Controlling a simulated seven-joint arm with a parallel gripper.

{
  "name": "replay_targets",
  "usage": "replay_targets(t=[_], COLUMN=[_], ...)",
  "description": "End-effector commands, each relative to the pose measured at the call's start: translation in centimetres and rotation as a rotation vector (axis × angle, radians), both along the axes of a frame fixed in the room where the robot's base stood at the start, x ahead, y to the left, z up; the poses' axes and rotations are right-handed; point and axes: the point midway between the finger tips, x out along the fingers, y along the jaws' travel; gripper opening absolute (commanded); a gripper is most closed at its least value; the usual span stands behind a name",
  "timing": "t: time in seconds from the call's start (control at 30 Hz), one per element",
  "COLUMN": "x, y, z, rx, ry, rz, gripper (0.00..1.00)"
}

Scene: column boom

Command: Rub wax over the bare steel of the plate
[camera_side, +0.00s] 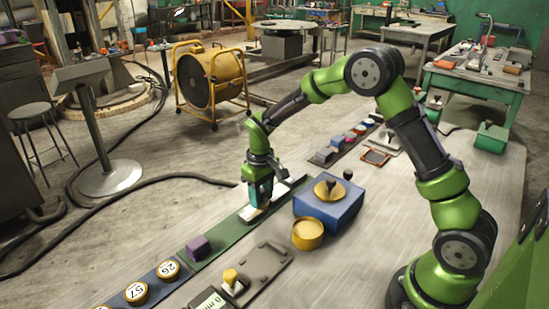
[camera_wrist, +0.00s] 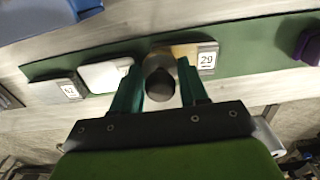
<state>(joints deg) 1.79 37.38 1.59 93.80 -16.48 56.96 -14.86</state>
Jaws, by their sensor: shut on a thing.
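In the side view my gripper (camera_side: 260,200) points down, low over a pale plate (camera_side: 250,214) on the green strip. In the wrist view a plate labelled 29 (camera_wrist: 207,58), with a tan part beside the label, lies partly behind the knob. Another plate, labelled 62 (camera_wrist: 68,89), lies to the left with a whitish pad (camera_wrist: 104,75) by it. I cannot tell whether the held thing touches a plate, or which surface is bare steel.
A purple block (camera_side: 198,248) sits on the green strip (camera_side: 222,240). A blue box (camera_side: 330,208) with a gold lid and a gold tin (camera_side: 307,235) stand right of my gripper. Numbered round tins (camera_side: 168,269) are at the front left.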

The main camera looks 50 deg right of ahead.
Motion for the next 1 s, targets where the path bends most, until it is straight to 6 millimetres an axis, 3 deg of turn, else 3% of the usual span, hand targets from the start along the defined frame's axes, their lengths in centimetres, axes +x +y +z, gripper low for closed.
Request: replay_targets(t=[0.57, 1.0], x=[0.4, 0.1], y=[5.3, 1.0], z=[-0.3, -0.3], rx=[0.000, -0.001], ry=[0.001, 0.002], rz=[0.002, -0.004], gripper=[0.19, 0.19])
